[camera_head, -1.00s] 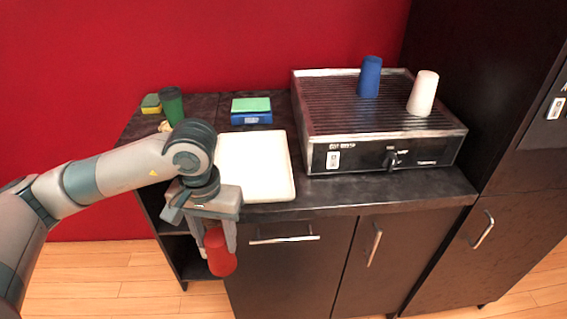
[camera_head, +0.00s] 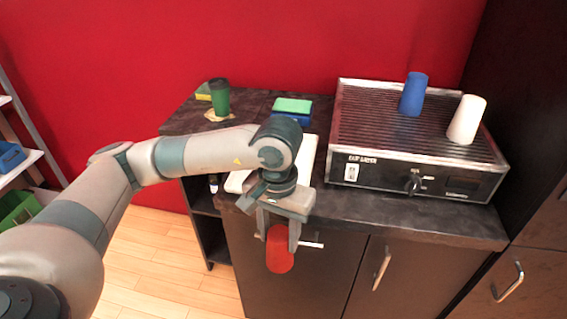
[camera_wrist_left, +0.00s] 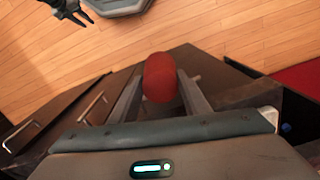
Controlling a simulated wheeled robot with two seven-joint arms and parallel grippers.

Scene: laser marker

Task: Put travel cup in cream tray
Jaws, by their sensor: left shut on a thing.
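My left gripper (camera_head: 279,243) is shut on a red cup (camera_head: 280,251), which hangs between its fingers in front of the counter's drawer front, below the countertop edge. In the left wrist view the red cup (camera_wrist_left: 160,78) sits between the fingers. The cream tray (camera_head: 307,158) lies flat on the countertop behind the gripper; my arm and wrist hide much of it, and the part I see is empty. A dark clawed shape, apparently my right gripper (camera_wrist_left: 68,10), shows at the top left of the wrist view; its opening is unclear.
A green cup (camera_head: 219,97), a sponge (camera_head: 203,92) and a green-topped blue box (camera_head: 292,108) stand behind the tray. A shelf (camera_head: 20,160) is at far left.

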